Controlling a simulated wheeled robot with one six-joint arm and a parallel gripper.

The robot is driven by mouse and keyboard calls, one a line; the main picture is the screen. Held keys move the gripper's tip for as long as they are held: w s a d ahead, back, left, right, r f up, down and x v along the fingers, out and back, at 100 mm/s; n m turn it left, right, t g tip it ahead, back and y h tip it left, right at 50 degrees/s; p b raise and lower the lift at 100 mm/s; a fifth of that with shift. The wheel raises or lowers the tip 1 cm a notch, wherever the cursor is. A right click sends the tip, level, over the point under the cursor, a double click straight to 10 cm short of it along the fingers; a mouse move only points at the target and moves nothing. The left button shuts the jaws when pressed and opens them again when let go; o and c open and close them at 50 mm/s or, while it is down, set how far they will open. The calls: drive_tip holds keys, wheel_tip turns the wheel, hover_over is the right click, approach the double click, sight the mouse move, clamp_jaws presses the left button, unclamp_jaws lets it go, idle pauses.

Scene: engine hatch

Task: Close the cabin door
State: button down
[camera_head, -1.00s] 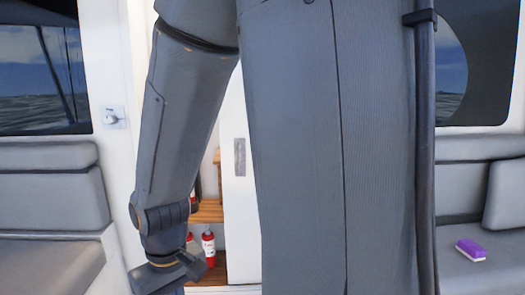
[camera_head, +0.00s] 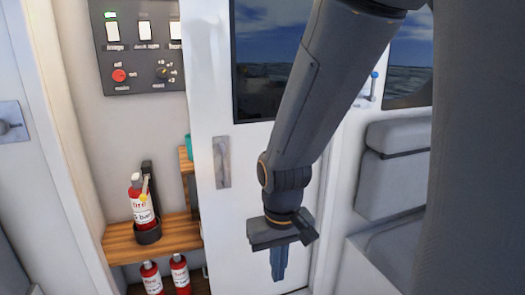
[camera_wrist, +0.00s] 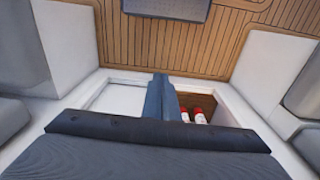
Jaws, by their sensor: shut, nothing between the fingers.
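The cabin door (camera_head: 211,100) is a white sliding panel with a dark window and a recessed grey handle plate (camera_head: 221,162) near its left edge. It stands partly open, with a gap at its left showing the inside of a compartment. My gripper (camera_head: 279,264) points down in front of the door, right of the handle plate, with its fingers together and empty. In the wrist view the shut fingers (camera_wrist: 160,98) show at the middle, with the white door top (camera_wrist: 112,97) to their left and the opening to their right. Contact with the door cannot be told.
In the opening are a wooden shelf (camera_head: 125,242) with a fire extinguisher (camera_head: 139,205), more extinguishers (camera_head: 151,278) below, and a switch panel (camera_head: 140,45) above. Grey seats (camera_head: 393,175) stand at the right. A wooden floor (camera_wrist: 150,45) shows in the wrist view.

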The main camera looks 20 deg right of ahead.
drive_tip(key=w+d+r+m+t+p, duration=0.25)
drive_tip(key=w+d+t, duration=0.25)
drive_tip(key=w, duration=0.7)
drive_tip(key=w+d+r+m+t+p, duration=0.1)
drive_tip(key=w+d+m+t, duration=0.35)
drive_tip(key=w, duration=0.75)
wheel_tip(320, 180, up, 9)
drive_tip(key=w+m+t+y+p, duration=0.15)
drive_tip(key=m+t+y, duration=0.3)
drive_tip(key=y, duration=0.55)
drive_tip(key=p, duration=0.3)
approach(236, 158)
drive_tip(key=a+r, duration=0.3)
drive_tip(key=shift+n, duration=0.25)
drive_tip(key=a+p, duration=0.1)
drive_tip(key=a, duration=0.1)
drive_tip(key=w+a, duration=0.1)
drive_tip(key=a, duration=0.1)
drive_tip(key=shift+w+f+p, duration=0.2)
drive_tip(key=shift+p, duration=0.2)
drive_tip(key=shift+a, duration=0.1)
